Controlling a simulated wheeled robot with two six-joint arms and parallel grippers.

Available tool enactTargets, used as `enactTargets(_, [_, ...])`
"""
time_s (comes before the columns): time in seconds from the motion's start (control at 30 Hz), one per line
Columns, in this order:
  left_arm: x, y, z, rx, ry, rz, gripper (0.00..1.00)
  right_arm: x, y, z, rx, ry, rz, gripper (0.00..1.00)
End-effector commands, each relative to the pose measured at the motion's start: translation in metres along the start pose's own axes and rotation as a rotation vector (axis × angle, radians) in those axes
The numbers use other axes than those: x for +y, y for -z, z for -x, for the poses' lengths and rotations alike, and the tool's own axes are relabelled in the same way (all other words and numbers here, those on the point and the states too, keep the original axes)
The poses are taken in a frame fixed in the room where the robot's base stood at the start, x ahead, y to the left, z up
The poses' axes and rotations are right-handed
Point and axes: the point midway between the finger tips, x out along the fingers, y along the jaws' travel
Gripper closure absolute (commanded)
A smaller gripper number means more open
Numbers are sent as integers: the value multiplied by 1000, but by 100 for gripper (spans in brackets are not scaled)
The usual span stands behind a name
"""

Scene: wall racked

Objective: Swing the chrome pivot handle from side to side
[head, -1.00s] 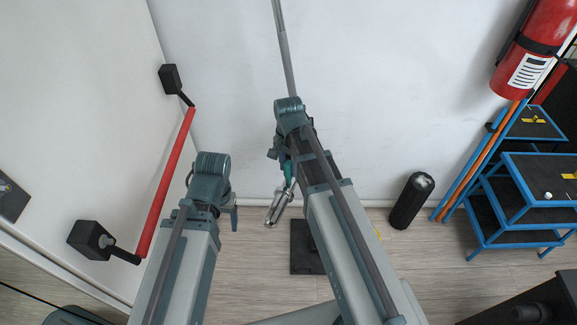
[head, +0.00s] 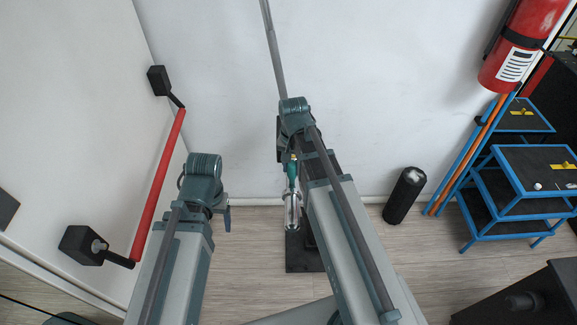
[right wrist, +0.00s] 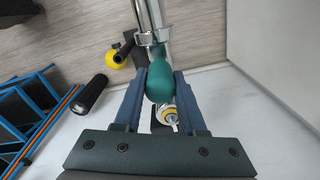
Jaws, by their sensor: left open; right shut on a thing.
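The chrome pivot handle (head: 292,208) shows in the head view below my right gripper, its chrome part hanging almost straight down from a green grip. In the right wrist view its green grip (right wrist: 160,80) sits between the two blue fingers of my right gripper (right wrist: 159,88), which is shut on it. The chrome rods (right wrist: 150,22) run up from the grip there. In the head view my right gripper (head: 289,160) is partly hidden by its own wrist. My left gripper (head: 210,203) is open and apart from the handle, to its left; its fingers are mostly hidden.
A red bar (head: 160,185) on black mounts is at the left wall. A black cylinder (head: 405,195) stands on the floor to the right, near a blue step frame (head: 520,185) and a red fire extinguisher (head: 525,45). A black base plate (head: 301,262) lies below the handle.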

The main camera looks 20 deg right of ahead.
Motion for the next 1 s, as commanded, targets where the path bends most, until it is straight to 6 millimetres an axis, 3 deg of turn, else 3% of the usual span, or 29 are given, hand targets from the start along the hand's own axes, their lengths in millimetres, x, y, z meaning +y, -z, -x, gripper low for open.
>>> enactTargets(0.07, [0, 0, 0, 0, 0, 0, 27, 3, 1, 0, 1, -6, -6, 100])
enactTargets(0.1, [0, 0, 0, 0, 0, 0, 27, 3, 1, 0, 1, -7, -6, 58])
enactTargets(0.27, [0, 0, 0, 0, 0, 0, 27, 2, 1, 0, 1, -6, -6, 30])
enactTargets(0.67, [0, 0, 3, 0, 0, 0, 27, 1, 0, 3, 1, -4, -4, 30])
enactTargets(1.0, [-3, -2, 34, 0, 0, -1, 27, 1, 0, 34, 0, -4, -4, 30])
